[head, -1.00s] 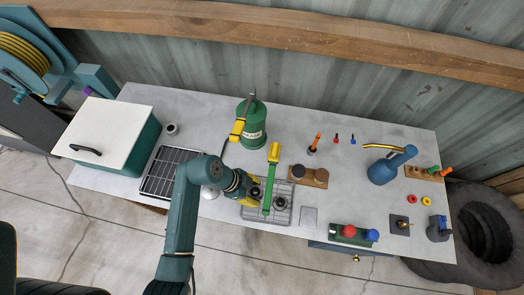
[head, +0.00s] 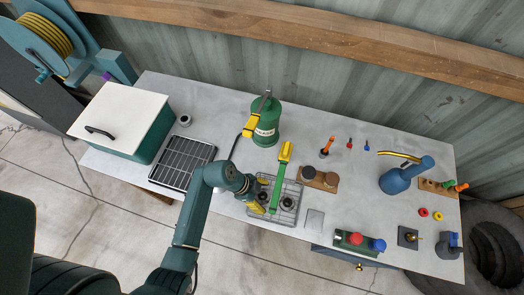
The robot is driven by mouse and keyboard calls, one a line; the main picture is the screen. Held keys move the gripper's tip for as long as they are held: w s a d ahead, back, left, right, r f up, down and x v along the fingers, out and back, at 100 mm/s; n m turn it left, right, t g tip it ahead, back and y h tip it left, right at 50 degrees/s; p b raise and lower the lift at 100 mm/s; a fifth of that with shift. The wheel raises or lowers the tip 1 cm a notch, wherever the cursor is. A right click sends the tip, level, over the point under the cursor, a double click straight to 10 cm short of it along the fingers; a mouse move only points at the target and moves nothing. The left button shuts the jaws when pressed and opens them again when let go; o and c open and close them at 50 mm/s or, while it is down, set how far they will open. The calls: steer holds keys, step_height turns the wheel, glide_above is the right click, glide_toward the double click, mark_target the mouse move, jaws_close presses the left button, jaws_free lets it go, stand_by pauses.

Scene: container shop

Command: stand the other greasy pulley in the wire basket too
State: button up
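The wire basket (head: 296,221) sits near the front edge of the bench. Two dark round pulleys show in it: one pulley (head: 265,184) at the back left, partly hidden by my gripper, and another pulley (head: 288,204) at the right. A green bar with a yellow end (head: 278,185) crosses above the basket. My gripper (head: 258,208), with yellow fingers, is at the basket's left side, close to the left pulley. I cannot tell whether its fingers are open, or whether they touch the pulley.
A black grid tray (head: 183,162) and a lidded box (head: 122,121) stand to the left. A green canister (head: 266,125) is behind the basket. A wooden block with dark discs (head: 320,179) and a blue jug (head: 395,180) stand to the right. Bare bench (head: 345,205) lies between.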

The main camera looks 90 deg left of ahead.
steer(key=shift+r, duration=0.3)
steer(key=p+v, duration=0.1)
steer(key=v, duration=1)
steer(key=shift+s+r+p, duration=0.2)
steer(key=shift+r+p, duration=0.1)
